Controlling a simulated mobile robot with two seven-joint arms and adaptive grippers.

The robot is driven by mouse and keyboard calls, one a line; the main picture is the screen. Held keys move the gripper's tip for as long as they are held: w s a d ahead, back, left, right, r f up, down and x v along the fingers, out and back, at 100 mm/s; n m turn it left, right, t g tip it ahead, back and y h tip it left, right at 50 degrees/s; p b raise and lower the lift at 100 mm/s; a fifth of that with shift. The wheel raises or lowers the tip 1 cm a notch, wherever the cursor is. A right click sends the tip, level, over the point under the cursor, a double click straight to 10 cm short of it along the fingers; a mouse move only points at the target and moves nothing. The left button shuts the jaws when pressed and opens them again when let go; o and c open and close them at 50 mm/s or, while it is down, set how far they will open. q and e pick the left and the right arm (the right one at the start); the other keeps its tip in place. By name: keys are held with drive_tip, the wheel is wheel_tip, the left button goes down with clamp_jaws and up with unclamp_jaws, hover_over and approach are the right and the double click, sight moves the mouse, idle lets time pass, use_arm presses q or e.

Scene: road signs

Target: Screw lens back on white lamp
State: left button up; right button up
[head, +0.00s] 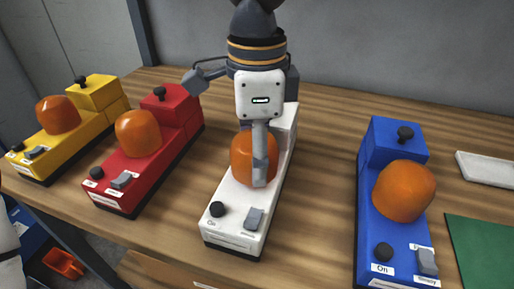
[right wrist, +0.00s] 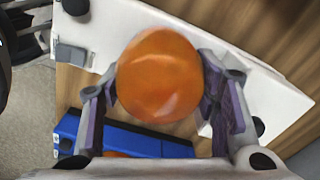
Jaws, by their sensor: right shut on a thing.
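The white lamp (head: 237,217) stands on the table, with a black knob and a grey switch at its front end. The orange lens (head: 243,163) is at the middle of the lamp's top; it also shows in the right wrist view (right wrist: 160,72) over the white body (right wrist: 105,32). My right gripper (head: 259,168) comes down from above and is shut on the lens, with a finger on either side in the right wrist view. Whether the lens is seated on its thread is hidden. My left gripper is not in view.
Yellow (head: 75,140), red (head: 150,165) and blue (head: 375,222) lamps with orange lenses stand on the wooden table (head: 325,180). A white tray (head: 487,168) and a green sheet (head: 480,248) lie at the right. Bare wood separates the white and blue lamps.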

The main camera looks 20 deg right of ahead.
drive_tip(key=shift+f, duration=0.1)
drive_tip(key=m, duration=0.4)
drive_tip(key=m, duration=0.4)
drive_tip(key=shift+s+a+m, duration=0.1)
drive_tip(key=shift+m, duration=0.2)
drive_tip(key=m, duration=0.3)
drive_tip(key=shift+m, duration=0.3)
drive_tip(key=shift+m, duration=0.6)
drive_tip(key=m, duration=0.2)
drive_tip(key=shift+a+m, duration=0.1)
drive_tip(key=shift+m, duration=0.3)
